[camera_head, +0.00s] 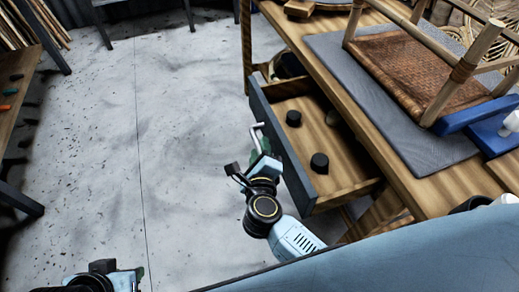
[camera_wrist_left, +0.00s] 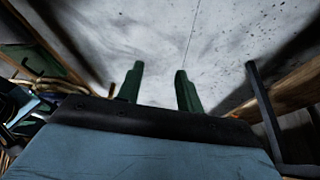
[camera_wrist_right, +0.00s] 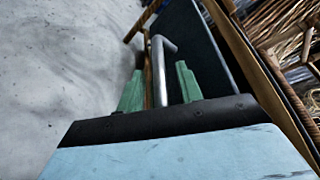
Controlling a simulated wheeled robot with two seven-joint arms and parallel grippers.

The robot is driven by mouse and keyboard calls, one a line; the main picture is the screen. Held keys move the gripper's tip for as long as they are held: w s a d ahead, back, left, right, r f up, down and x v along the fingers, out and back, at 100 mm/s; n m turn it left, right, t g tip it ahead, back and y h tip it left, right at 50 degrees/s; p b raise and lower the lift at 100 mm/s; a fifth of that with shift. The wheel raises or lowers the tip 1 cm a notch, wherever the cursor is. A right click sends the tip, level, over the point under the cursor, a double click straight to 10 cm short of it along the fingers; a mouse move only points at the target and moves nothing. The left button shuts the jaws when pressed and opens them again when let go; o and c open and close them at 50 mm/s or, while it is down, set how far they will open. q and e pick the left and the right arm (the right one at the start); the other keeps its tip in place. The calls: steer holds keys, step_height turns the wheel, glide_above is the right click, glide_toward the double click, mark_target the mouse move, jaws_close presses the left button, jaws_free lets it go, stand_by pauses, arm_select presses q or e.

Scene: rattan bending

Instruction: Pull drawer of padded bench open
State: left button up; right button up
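The padded bench (camera_head: 405,183) is wooden, with a grey pad (camera_head: 335,50) on top. Its drawer (camera_head: 345,172) stands pulled out, its inside and dark front panel (camera_head: 283,150) visible. The drawer's pale bar handle (camera_head: 256,133) is on the outer face; it also shows in the right wrist view (camera_wrist_right: 159,62). My right gripper (camera_head: 250,172) is at the handle. In the right wrist view its green fingers (camera_wrist_right: 159,88) stand apart with the bar between them, with a gap visible beside the bar. My left gripper (camera_wrist_left: 158,88) is open and empty, low in the head view (camera_head: 118,275).
Black round items (camera_head: 319,163) lie in the drawer. An upturned rattan chair (camera_head: 425,70) and a blue block (camera_head: 490,130) rest on the bench. A wooden table (camera_head: 18,90) stands at left. The floor (camera_head: 180,130) between is clear.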

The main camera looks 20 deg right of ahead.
arm_select(q)
steer(key=shift+w+d+r+t, duration=0.15)
steer(key=shift+w+t, duration=0.15)
steer(key=shift+w, duration=0.15)
steer(key=shift+w+d+r+t, duration=0.15)
steer(key=shift+w+t, duration=0.15)
steer(key=shift+w, duration=0.15)
arm_select(e)
steer(key=shift+w+d+f, duration=0.1)
steer(key=shift+w+d, duration=0.1)
steer(key=shift+w, duration=0.45)
jaws_close()
